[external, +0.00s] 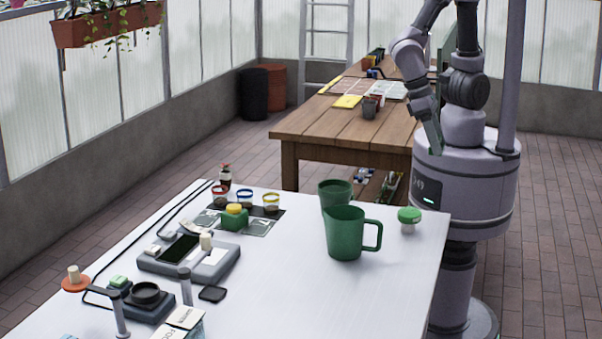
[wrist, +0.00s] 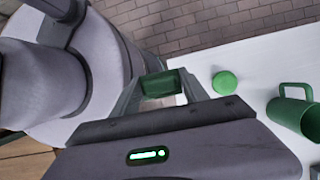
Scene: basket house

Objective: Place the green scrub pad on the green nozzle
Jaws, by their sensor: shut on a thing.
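My gripper (wrist: 160,86) is shut on a small dark green piece (wrist: 161,84), seen between its fingers in the wrist view; it looks like the green scrub pad. In the external view my gripper (external: 432,140) hangs in front of my own body, beyond the right edge of the white table; the held piece is hard to make out there. A round green-topped piece with a pale lower body, likely the green nozzle (external: 409,215), stands upright near the table's right edge. Its green top also shows in the wrist view (wrist: 225,83), apart from my gripper and to its right.
A green pitcher (external: 345,235) and a green cup (external: 334,190) stand left of the green-topped piece. A green and yellow block (external: 234,217), small jars and grey devices fill the left of the white table (external: 300,290). A wooden table (external: 330,125) stands behind.

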